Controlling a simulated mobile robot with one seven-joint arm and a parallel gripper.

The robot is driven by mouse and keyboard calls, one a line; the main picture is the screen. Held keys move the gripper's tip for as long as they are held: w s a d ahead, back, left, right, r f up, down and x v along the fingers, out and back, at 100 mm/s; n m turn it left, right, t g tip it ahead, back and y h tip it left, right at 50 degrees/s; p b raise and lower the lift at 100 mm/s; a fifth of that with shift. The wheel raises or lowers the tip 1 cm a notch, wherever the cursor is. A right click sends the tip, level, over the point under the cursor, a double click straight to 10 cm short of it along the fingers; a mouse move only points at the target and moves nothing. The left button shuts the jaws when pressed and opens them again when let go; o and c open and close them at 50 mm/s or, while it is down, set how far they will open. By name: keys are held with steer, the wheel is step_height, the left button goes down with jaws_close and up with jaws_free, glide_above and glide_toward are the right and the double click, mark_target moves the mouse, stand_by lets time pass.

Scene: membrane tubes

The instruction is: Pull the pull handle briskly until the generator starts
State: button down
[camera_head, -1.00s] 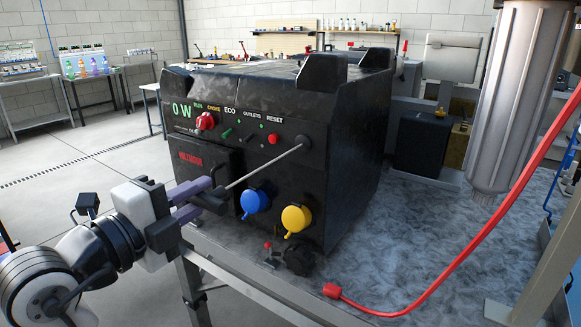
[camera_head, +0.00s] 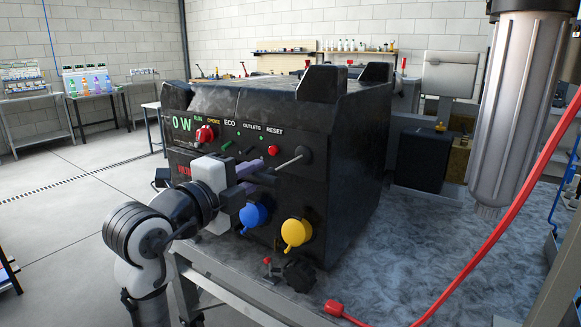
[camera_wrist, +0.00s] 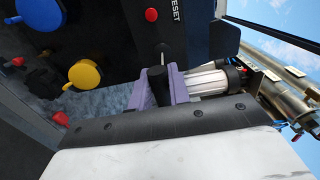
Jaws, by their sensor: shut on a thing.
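The black generator (camera_head: 345,135) stands on the workbench, its front panel reading 0 W. My gripper (camera_head: 258,176) is close to the front panel, its purple fingers shut on the black pull handle (camera_wrist: 157,76). In the wrist view the handle sits between the two fingers. A short length of pull cord (camera_head: 288,161) runs from the handle to its round outlet (camera_head: 303,155) under the RESET label. The red choke knob (camera_head: 204,134) is at the panel's upper left. My wrist covers the lower left of the panel.
A blue socket cover (camera_head: 254,215) and a yellow one (camera_head: 296,232) stick out just below my gripper. A red hose (camera_head: 460,285) crosses the bench (camera_head: 410,235) at the right, near a hanging grey cylinder (camera_head: 505,110). The floor at left is open.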

steer(key=x, duration=0.9)
steer(key=shift+w+d, duration=0.1)
steer(key=shift+w, duration=0.15)
steer(key=c, duration=1)
jaws_free()
steer(key=b+v, duration=0.2)
steer(key=v, duration=0.7)
